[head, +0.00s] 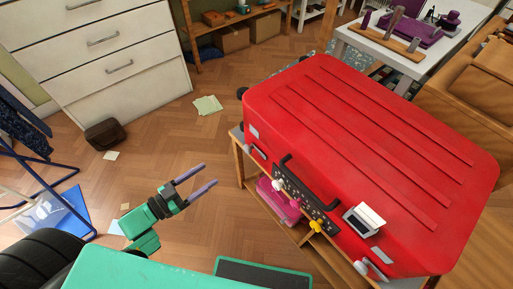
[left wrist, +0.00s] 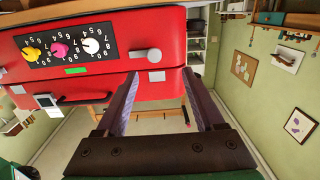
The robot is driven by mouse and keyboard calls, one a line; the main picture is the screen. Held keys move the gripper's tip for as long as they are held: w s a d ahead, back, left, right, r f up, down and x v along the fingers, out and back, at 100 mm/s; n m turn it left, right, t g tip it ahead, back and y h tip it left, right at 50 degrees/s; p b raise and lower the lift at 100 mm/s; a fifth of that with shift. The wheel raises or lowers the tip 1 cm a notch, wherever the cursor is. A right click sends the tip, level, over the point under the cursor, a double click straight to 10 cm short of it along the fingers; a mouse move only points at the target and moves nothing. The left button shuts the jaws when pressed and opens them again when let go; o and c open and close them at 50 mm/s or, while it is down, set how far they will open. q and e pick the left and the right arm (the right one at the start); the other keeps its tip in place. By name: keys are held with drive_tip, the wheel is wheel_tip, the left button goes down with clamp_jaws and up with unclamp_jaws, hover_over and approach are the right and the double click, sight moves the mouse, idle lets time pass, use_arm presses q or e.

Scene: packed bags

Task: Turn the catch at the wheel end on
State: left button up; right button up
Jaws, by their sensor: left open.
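The red suitcase (head: 370,140) lies flat on a low wooden bench, with its dark wheels (head: 242,93) at the left end. The catch at the wheel end (head: 258,151) is a small pale metal piece on the front side, near the left corner. My right gripper is not in view.
A black dial panel (head: 304,201) with coloured knobs and a dark handle (head: 298,178) sit along the suitcase's front. A second catch (head: 372,268) is at the other end, with a white tag (head: 364,220) nearby. The floor left of the suitcase is mostly clear.

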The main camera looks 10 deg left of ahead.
sight(246, 150)
use_arm(q)
drive_tip(key=shift+h, duration=0.3)
drive_tip(key=x, duration=0.4)
drive_tip(key=r+x, duration=0.1)
drive_tip(key=x, duration=0.9)
drive_tip(key=shift+s+d+r+b, duration=0.15)
drive_tip(key=shift+d+r+b, duration=0.2)
drive_tip(key=shift+d, duration=0.1)
drive_tip(key=shift+d+f, duration=0.1)
drive_tip(key=c, duration=0.9)
clamp_jaws()
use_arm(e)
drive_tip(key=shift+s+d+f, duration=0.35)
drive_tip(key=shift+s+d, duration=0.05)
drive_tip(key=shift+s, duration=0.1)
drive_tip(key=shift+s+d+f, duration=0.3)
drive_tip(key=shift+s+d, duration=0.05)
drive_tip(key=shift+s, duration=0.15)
